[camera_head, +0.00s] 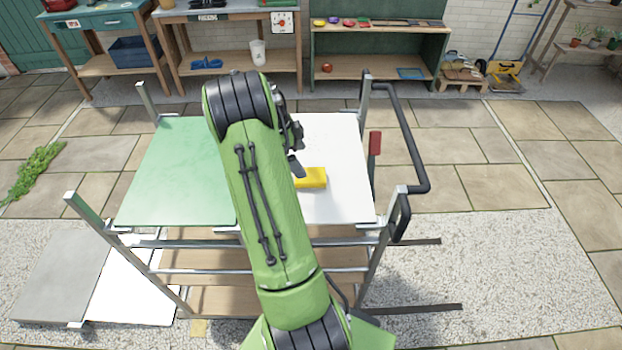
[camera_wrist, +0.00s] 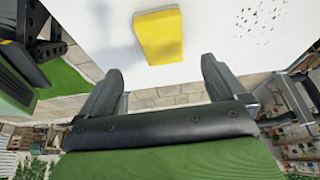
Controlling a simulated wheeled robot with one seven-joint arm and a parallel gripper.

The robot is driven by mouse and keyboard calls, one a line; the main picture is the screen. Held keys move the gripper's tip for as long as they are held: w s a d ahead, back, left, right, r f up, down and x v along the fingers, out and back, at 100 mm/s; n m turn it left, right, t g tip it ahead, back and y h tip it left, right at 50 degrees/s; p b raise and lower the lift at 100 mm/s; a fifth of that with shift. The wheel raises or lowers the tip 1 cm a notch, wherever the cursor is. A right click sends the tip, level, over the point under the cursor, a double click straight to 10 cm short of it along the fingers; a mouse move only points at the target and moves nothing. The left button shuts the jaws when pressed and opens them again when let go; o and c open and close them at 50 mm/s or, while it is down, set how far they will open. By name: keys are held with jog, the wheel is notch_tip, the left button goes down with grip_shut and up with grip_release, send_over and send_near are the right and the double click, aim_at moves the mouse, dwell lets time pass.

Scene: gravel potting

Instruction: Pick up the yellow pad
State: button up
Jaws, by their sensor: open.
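The yellow pad (camera_head: 312,178) lies on the white right half of the cart top (camera_head: 345,145), just right of my arm in the head view. Its left part is hidden behind my arm there. In the wrist view the pad (camera_wrist: 159,36) is a plain yellow block on the white surface, beyond my fingertips and roughly centred between them. My gripper (camera_wrist: 163,75) is open and empty, its two dark fingers wide apart. The gripper also shows in the head view (camera_head: 296,150), partly hidden by my arm, near the pad and apart from it.
The cart top's left half is a green panel (camera_head: 170,175). A black handle (camera_head: 412,140) and a red piece (camera_head: 375,143) stand at the cart's right side. Small dark specks (camera_wrist: 258,15) lie on the white surface. Workbenches line the back wall; paving around the cart is mostly open.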

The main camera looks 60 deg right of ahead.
aim_at(309, 175)
jog(key=x, duration=0.7)
jog(key=shift+d+f+p, duration=0.2)
jog(key=shift+f+p, duration=0.1)
jog(key=shift+w, duration=0.15)
jog(key=shift+f+b, duration=0.25)
jog(key=shift+b, duration=0.3)
jog(key=c, duration=1.1)
notch_tip(309, 175, up, 11)
jog(key=shift+f+p, duration=0.2)
jog(key=shift+p, duration=0.35)
